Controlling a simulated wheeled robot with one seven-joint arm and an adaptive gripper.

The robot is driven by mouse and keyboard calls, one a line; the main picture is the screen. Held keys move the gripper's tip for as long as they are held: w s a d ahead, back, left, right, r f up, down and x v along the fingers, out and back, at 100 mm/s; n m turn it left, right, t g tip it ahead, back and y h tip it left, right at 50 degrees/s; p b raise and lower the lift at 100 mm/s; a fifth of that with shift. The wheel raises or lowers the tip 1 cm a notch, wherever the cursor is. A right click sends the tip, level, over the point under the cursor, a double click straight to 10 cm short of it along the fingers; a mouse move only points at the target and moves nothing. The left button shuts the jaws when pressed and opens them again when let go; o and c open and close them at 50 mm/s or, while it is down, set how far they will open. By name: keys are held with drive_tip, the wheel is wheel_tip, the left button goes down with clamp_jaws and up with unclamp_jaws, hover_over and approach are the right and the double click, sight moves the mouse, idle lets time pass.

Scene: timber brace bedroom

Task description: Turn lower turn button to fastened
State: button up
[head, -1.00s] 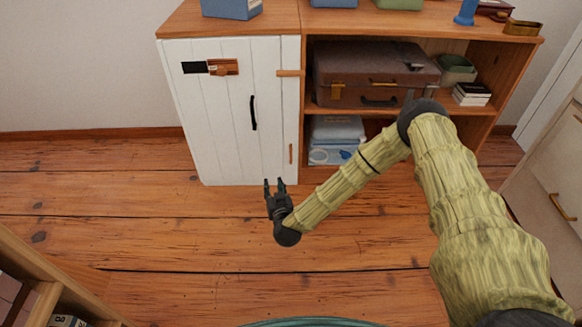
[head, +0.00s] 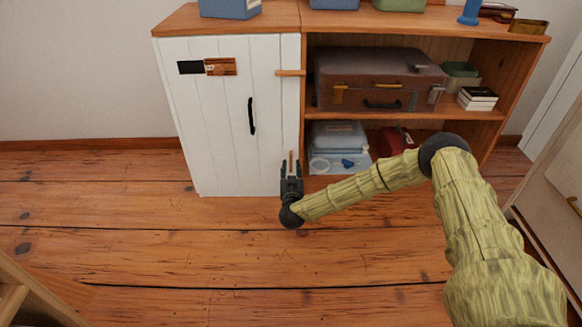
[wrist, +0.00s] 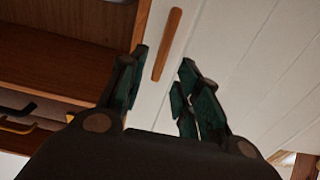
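The lower turn button (head: 291,158) is a small wooden bar near the bottom right edge of the white cabinet door (head: 222,120). It stands upright, along the door edge. In the wrist view the turn button (wrist: 167,44) shows between and beyond the fingertips. My gripper (head: 291,166) is open and empty in front of it; the wrist view shows the two fingers (wrist: 163,75) apart, one on each side of the bar's line. Contact cannot be told. The upper turn button (head: 290,73) lies horizontal across the door edge and the cabinet frame.
A black handle (head: 251,116) and a wooden latch plate (head: 220,66) are on the door. Open shelves to the right hold a brown suitcase (head: 375,80), folded blue cloth (head: 337,135) and a red item (head: 395,141). The wooden floor (head: 180,245) in front is clear.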

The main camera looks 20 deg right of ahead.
sight(291, 161)
drive_tip(key=shift+b+x, duration=0.7)
drive_tip(key=shift+x, duration=1.35)
clamp_jaws()
